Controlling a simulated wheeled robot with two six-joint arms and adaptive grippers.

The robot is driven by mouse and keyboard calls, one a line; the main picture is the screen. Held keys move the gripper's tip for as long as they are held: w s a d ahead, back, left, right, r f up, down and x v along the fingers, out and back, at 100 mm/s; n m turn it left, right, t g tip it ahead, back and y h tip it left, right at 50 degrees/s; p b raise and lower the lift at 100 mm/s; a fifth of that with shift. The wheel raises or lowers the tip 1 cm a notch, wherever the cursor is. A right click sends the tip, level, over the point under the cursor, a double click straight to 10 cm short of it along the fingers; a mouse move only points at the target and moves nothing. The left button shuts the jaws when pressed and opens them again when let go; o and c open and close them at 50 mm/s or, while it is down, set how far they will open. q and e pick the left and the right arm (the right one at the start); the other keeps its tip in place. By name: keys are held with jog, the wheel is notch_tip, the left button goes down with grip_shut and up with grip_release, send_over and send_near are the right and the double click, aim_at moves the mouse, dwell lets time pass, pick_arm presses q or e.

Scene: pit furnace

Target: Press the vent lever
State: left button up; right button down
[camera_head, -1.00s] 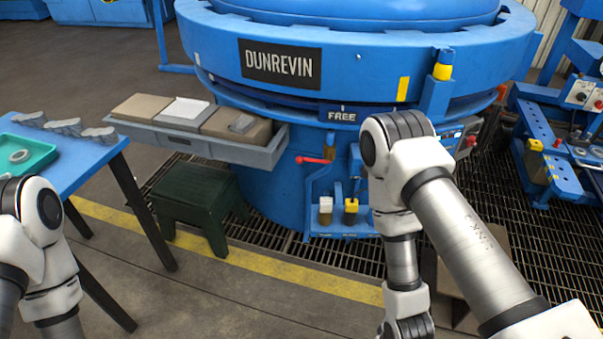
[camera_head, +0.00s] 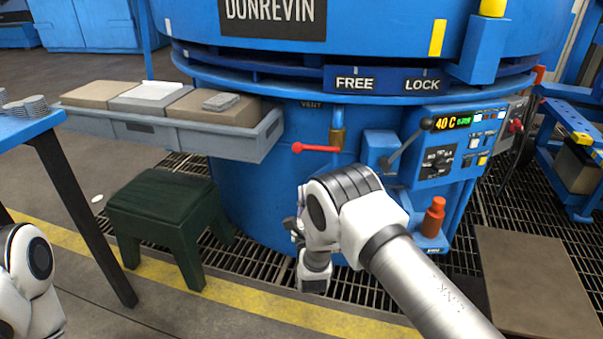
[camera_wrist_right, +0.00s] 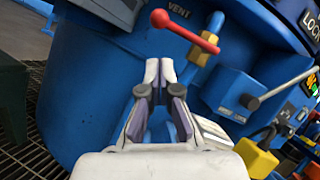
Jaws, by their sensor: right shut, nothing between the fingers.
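The vent lever (camera_head: 318,148) is a red bar with a red ball at its left end, on the blue furnace body under the VENT label (camera_head: 311,104). A brass-coloured part and blue pipe stand at its right end. In the right wrist view the lever (camera_wrist_right: 185,31) lies above and slightly right of my right gripper (camera_wrist_right: 160,70). That gripper's fingertips are together, empty and apart from the lever. In the head view my right arm and wrist hide most of the gripper, below the lever. My left arm shows at the lower left edge; its gripper is out of view.
A grey tray shelf (camera_head: 133,131) with blocks juts out left of the lever. A dark green stool (camera_head: 163,204) stands below it. A black-knobbed lever (camera_head: 406,145) and control panel (camera_head: 455,143) are on the right. An orange-red bottle-shaped item (camera_head: 434,217) stands below the panel.

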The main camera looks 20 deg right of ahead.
jog(key=b+x, duration=0.3)
jog(key=x, duration=0.7)
jog(key=shift+f, duration=0.1)
